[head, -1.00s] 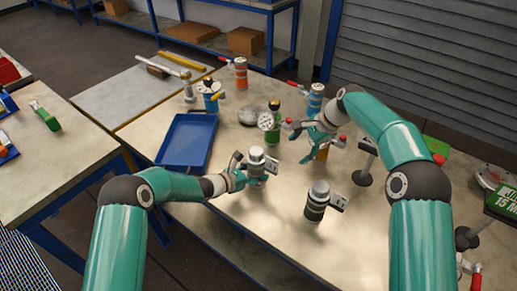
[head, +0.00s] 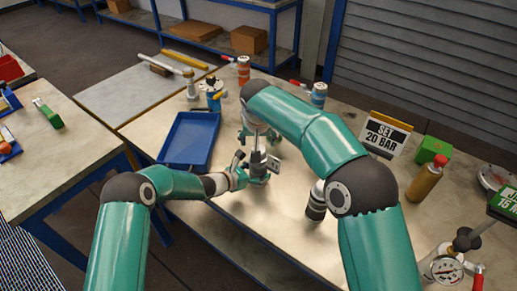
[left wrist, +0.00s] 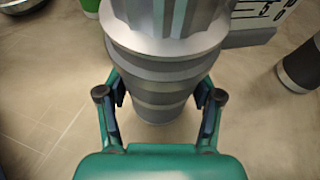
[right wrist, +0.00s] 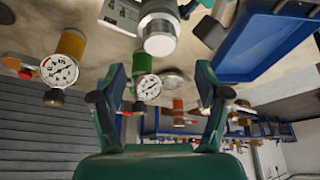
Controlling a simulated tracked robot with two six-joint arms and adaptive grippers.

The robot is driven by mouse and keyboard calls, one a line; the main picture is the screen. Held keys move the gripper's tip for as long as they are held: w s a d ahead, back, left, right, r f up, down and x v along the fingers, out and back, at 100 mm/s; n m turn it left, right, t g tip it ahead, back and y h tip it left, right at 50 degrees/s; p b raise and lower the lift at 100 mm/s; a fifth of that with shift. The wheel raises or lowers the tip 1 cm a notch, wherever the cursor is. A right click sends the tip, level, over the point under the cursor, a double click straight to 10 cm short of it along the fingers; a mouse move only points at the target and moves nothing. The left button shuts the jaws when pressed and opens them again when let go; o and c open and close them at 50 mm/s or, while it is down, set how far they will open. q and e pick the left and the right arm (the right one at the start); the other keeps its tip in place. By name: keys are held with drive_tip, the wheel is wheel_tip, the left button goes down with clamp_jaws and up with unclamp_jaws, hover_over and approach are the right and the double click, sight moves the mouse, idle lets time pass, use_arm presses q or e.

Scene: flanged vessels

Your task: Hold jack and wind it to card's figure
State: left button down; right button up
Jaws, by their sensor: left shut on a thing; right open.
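The jack (head: 257,164) is a grey ribbed cylinder standing upright on the table. A small white plate (head: 273,165) with black marks is at its right side. My left gripper (head: 240,178) is shut around its body; the left wrist view shows the jack (left wrist: 160,80) between the fingers. My right gripper (head: 257,128) is near the jack's top, partly hidden by my right arm. In the right wrist view it is open with nothing between the fingers, and the jack's silver top (right wrist: 158,40) shows beyond them.
A second grey cylinder (head: 316,203) stands right of the jack, partly behind my right arm. A blue tray (head: 163,160) lies to the left. An orange cylinder (head: 425,182), a green box (head: 434,149) and a gauge (head: 447,268) are at the right. Bare table lies in front of the jack.

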sight(260, 149)
drive_tip(key=x, duration=0.7)
drive_tip(key=shift+w, duration=0.1)
drive_tip(key=c, duration=1.2)
drive_tip(key=shift+d+n, duration=0.1)
drive_tip(key=shift+n, duration=0.3)
drive_tip(key=n+y, duration=0.1)
drive_tip(key=n, duration=0.1)
drive_tip(key=n+y, duration=0.1)
drive_tip(key=n, duration=0.2)
drive_tip(key=shift+d+f+g, duration=0.15)
drive_tip(key=shift+g, duration=0.15)
drive_tip(key=shift+o, duration=0.2)
drive_tip(key=n+y, duration=0.1)
drive_tip(key=n, duration=0.2)
drive_tip(key=n+g, duration=0.1)
drive_tip(key=n, duration=0.2)
drive_tip(key=shift+w+d+f+g+y, duration=0.1)
drive_tip(key=shift+w+g+y, duration=0.05)
drive_tip(key=shift+g+y, duration=0.2)
drive_tip(key=shift+f+n, duration=0.1)
drive_tip(key=shift+n, duration=0.3)
